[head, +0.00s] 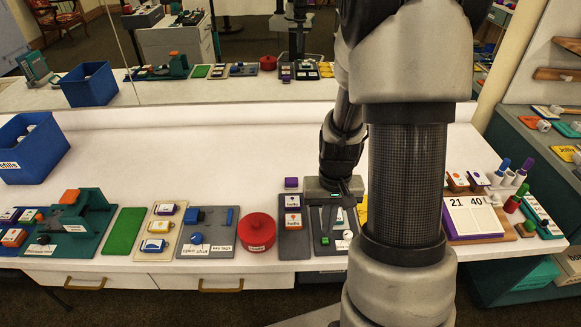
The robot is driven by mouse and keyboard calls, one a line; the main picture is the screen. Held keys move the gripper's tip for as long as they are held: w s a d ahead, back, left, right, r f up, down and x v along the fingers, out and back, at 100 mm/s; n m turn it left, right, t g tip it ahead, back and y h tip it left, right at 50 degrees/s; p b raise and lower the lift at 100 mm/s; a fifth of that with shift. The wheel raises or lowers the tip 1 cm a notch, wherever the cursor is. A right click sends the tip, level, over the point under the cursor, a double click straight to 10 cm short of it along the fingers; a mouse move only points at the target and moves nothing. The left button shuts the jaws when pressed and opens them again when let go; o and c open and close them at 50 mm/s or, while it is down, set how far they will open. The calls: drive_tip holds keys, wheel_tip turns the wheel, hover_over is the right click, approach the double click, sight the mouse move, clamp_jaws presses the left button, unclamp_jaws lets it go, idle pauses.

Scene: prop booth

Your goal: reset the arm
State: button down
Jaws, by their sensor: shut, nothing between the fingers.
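My arm rises in the right half of the head view and hides part of the table behind it. My gripper (338,202) is low over the dark grey panel (322,245) on the white table (210,165). It is shut and holds nothing. A small green block (325,241) and a round white piece lie on that panel, just in front of the gripper. Whether the gripper touches the panel cannot be told.
Left of the gripper are a red lidded pot (256,231), a grey panel with blue parts (208,232), a green board (124,231) and a teal device (82,218). A blue bin (32,150) stands far left. A number board (472,217) is right. The table's back is clear.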

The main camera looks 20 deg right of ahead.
drive_tip(key=s+a+r+n+t+p, duration=0.1)
drive_tip(key=s+a+r+t+p, duration=0.1)
drive_tip(key=r, duration=1)
drive_tip(key=s+a+r+n+t+p, duration=0.1)
drive_tip(key=s+a+r+p, duration=0.3)
drive_tip(key=r, duration=0.8)
drive_tip(key=s+a+r+n+t+p, duration=0.1)
drive_tip(key=s+a+r+t+p, duration=0.1)
drive_tip(key=r, duration=1)
drive_tip(key=s+a+p, duration=0.1)
drive_tip(key=s+a, duration=0.1)
drive_tip(key=shift+s+a+r+t, duration=0.15)
drive_tip(key=shift+a+r+t, duration=0.05)
drive_tip(key=shift+a+t, duration=0.15)
